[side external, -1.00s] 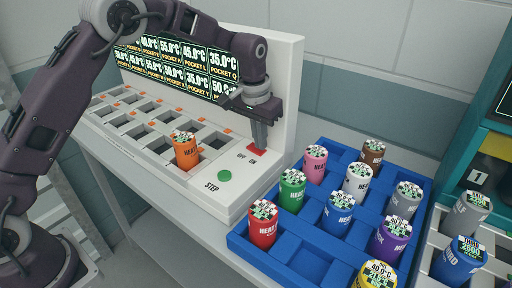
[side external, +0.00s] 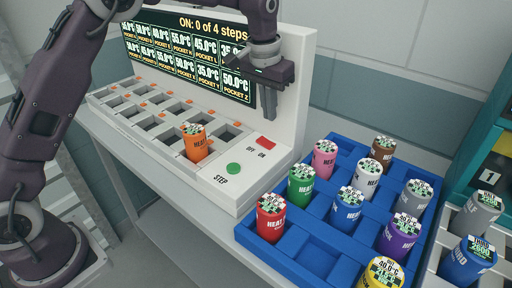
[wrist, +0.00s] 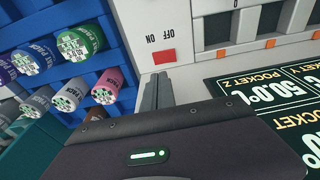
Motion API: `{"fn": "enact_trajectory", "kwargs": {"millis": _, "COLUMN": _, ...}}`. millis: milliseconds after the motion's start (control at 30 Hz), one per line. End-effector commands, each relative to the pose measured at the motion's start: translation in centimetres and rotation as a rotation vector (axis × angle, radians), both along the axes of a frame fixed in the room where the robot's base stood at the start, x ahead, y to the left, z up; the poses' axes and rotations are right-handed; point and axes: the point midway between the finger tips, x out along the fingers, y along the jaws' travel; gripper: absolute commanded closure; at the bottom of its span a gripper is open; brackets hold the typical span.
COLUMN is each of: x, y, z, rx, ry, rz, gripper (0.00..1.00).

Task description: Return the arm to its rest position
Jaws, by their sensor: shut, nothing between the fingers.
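My gripper (side external: 269,107) is shut and empty, fingers pointing down, and hangs in the air above the red OFF/ON switch (side external: 265,142) of the white machine. In the wrist view the closed fingers (wrist: 157,92) show just beside the red switch (wrist: 164,56), with a gap between them in the side view. The machine's display (side external: 190,60) reads "ON: 0 of 4 steps" above rows of pocket temperatures. My arm is bent over the machine from the left.
An orange can (side external: 195,143) stands in one machine pocket; the other visible pockets look empty. A green STEP button (side external: 233,168) sits near the front. A blue crate (side external: 265,262) holds several coloured cans at right. A grey rack with cans (side external: 484,205) stands far right.

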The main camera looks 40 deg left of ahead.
Motion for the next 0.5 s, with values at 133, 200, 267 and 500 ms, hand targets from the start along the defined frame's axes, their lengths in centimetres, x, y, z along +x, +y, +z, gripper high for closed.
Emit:
{"fn": "enact_trajectory", "kwargs": {"millis": 133, "x": -4.5, "y": 1.3, "z": 5.5, "rx": -0.019, "ry": -0.058, "rz": 0.011, "gripper": 1.00}}
{"fn": "enact_trajectory", "kwargs": {"millis": 200, "x": -8.7, "y": 2.1, "z": 8.6, "rx": -0.029, "ry": -0.097, "rz": 0.015, "gripper": 1.00}}
{"fn": "enact_trajectory", "kwargs": {"millis": 267, "x": -12.6, "y": 2.7, "z": 10.5, "rx": -0.035, "ry": -0.132, "rz": 0.014, "gripper": 1.00}}
{"fn": "enact_trajectory", "kwargs": {"millis": 500, "x": -29.0, "y": 4.3, "z": 10.9, "rx": -0.022, "ry": -0.276, "rz": 0.004, "gripper": 1.00}}
